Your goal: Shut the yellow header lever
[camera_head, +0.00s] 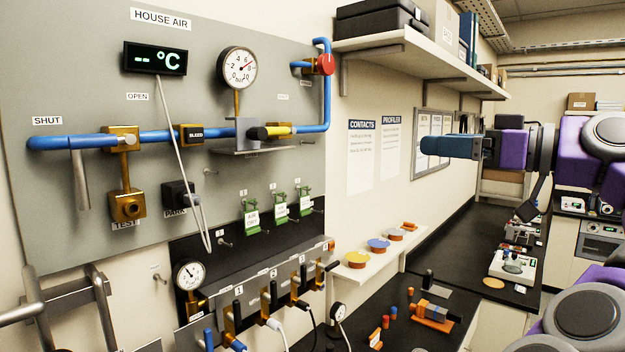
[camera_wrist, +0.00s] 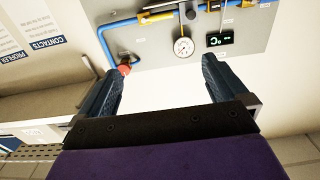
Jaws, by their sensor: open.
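The yellow header lever (camera_head: 275,131) is on the grey wall panel, along the blue header pipe and beneath the round dial gauge. My gripper (camera_head: 430,146) is at the right in the head view, pointing left, well apart from the panel. In the wrist view its two dark blue fingers (camera_wrist: 160,75) are spread with nothing between them.
A red knob (camera_head: 326,64) sits on the pipe's upper right bend. The dial gauge (camera_head: 238,67) and grey bracket (camera_head: 247,134) are close to the lever. A shelf (camera_head: 420,58) overhangs at the upper right. The space between my gripper and the panel looks clear.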

